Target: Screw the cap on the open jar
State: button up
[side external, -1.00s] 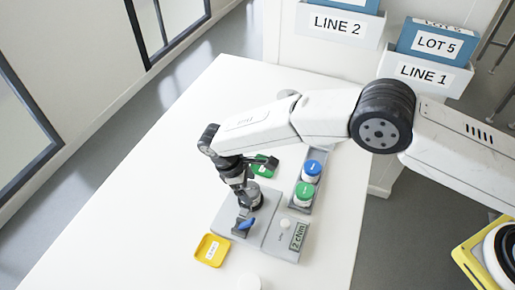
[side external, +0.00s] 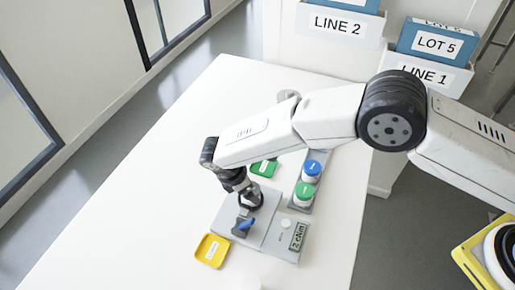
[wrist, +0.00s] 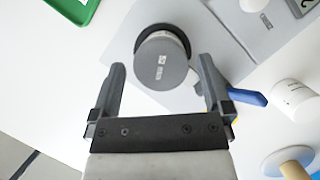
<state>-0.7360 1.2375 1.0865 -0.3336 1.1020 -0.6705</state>
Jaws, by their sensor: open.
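A grey round cap with white print (wrist: 162,62) shows in the wrist view, over a dark ring (wrist: 183,36) on the grey fixture. My gripper (wrist: 163,66) is open, one finger on each side of the cap, with gaps visible on both sides. In the side view my gripper (side external: 246,192) is low over the fixture (side external: 228,212) and hides most of the jar area. A blue lever (side external: 247,224) sits at the fixture's front; it also shows in the wrist view (wrist: 248,97).
A rack holds a blue-capped jar (side external: 312,168) and a green-capped jar (side external: 305,190). A green tray (side external: 258,170) lies behind and a yellow tray (side external: 203,255) in front. A display reading 2 cNm (side external: 298,236) is on the fixture. The table's left side is clear.

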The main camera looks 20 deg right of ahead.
jog(key=n+t, duration=0.1)
jog(key=n, duration=0.1)
jog(key=n+t, duration=0.1)
jog(key=n, duration=0.2)
jog(key=shift+s+n+y, duration=0.15)
jog(key=shift+n+y, duration=0.15)
jog(key=shift+y, duration=0.1)
jog(key=shift+c, duration=0.2)
jog(key=c, duration=1)
jog(key=m, duration=0.2)
jog(key=m+g, duration=0.1)
jog(key=m, duration=0.1)
jog(key=shift+w+m+g+h, duration=0.2)
jog(key=shift+m+g+h, duration=0.1)
jog(key=shift+c, duration=0.2)
jog(key=shift+m, duration=0.6)
jog(key=shift+g, duration=0.3)
jog(key=m+g, duration=0.1)
jog(key=m, duration=0.2)
jog(key=shift+w, duration=0.1)
jog(key=shift+m+g, duration=0.5)
jog(key=shift+m, duration=0.9)
